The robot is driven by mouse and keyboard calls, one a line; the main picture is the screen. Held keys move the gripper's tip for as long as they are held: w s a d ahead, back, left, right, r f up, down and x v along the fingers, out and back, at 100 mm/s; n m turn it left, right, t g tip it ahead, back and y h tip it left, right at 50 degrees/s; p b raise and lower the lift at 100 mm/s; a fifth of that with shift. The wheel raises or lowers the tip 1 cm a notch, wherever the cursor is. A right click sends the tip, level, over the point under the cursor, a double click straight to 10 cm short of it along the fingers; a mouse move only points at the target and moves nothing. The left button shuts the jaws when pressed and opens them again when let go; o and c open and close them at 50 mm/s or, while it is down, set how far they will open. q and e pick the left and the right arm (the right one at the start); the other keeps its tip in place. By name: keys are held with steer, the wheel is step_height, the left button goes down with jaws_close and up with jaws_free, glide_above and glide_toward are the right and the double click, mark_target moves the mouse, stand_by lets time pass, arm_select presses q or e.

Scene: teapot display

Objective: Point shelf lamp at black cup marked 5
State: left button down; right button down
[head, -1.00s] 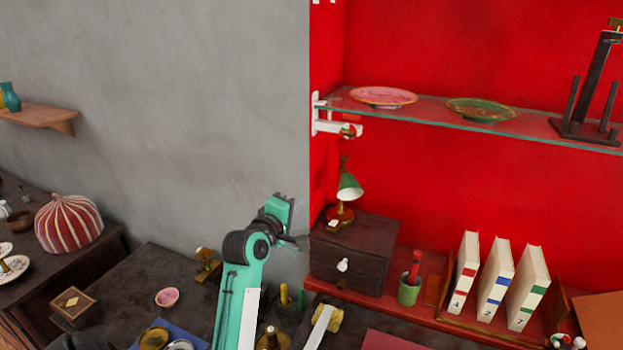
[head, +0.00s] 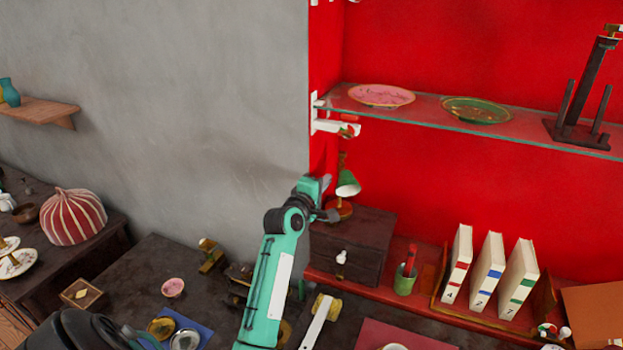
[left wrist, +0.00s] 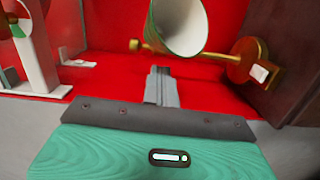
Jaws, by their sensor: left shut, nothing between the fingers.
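The shelf lamp has a green shade with a pale inside (head: 348,185) and a brass base, and it stands on the small dark drawer cabinet (head: 352,250). In the left wrist view the shade (left wrist: 180,25) opens toward the camera, with the brass base (left wrist: 250,60) to its right. My left gripper (head: 330,214) is shut and empty in front of the lamp, partly hiding its base. Its closed fingers (left wrist: 160,76) show just below the shade in the wrist view, and I cannot tell whether they touch it. I see no black cup marked 5. My right gripper is not in view.
A glass shelf (head: 425,110) with a pink plate (head: 381,95) and a green plate (head: 477,110) hangs above the lamp. Numbered white books (head: 487,275) and a green pot (head: 404,282) stand to the right. The grey wall is close on the left.

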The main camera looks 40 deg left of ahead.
mark_target(338, 185)
arm_select(q)
steer(key=shift+w+d+f, duration=0.1)
steer(key=shift+w+d, duration=0.05)
steer(key=shift+d, duration=0.4)
steer(key=shift+w+d+p, duration=0.2)
steer(key=shift+d+p, duration=0.35)
steer(key=shift+w+d+p, duration=0.2)
steer(key=shift+d+p, duration=0.3)
